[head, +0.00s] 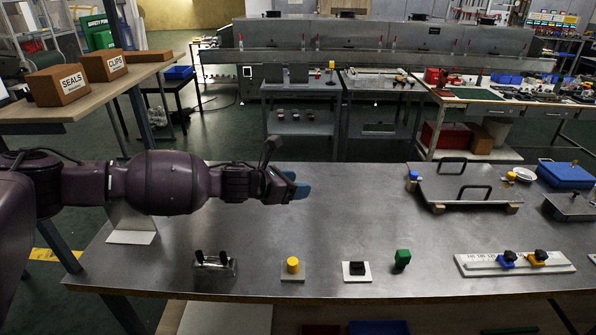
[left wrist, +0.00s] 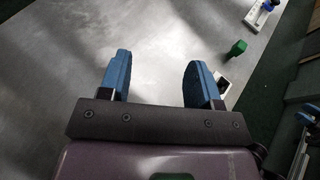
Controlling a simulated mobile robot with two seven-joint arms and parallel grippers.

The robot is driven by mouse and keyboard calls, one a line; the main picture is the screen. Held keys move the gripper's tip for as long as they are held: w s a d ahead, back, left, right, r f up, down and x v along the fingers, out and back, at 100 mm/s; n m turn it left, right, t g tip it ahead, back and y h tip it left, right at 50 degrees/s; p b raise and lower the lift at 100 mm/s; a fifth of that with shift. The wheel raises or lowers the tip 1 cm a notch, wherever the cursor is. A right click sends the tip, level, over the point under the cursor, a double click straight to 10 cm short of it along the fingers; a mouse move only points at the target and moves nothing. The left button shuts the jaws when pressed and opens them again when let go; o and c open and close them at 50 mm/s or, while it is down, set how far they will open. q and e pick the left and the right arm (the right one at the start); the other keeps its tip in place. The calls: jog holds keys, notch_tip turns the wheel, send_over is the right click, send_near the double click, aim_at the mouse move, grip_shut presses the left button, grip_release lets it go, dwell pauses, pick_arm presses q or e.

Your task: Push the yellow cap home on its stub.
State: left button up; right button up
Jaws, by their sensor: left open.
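The yellow cap (head: 293,264) stands upright on a small grey base plate (head: 293,277) near the front edge of the steel table in the head view. The stub is hidden under the cap, and I cannot tell how far down the cap sits. My left gripper (head: 298,186) is above the table, behind the cap and apart from it. Its blue fingers are spread with nothing between them in the left wrist view (left wrist: 160,72). The cap does not show in that view.
Left of the cap is a metal block with black knobs (head: 215,266). Right of it are a white plate with a black knob (head: 356,271), a green block (head: 402,259) and a white rail (head: 480,265). A handled panel (head: 463,187) lies behind. The table's middle is clear.

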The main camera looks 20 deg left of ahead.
pick_arm(q)
jog(key=shift+w+d+r+b, duration=0.15)
jog(key=shift+w+r, duration=0.2)
jog(key=shift+r, duration=0.25)
jog(key=shift+w+r+b, duration=0.2)
jog(key=shift+w+r, duration=0.2)
jog(key=shift+r, duration=0.2)
jog(key=shift+w+d+r+b, duration=0.15)
jog(key=shift+w+r, duration=0.2)
jog(key=shift+r, duration=0.25)
jog(key=shift+f, duration=0.1)
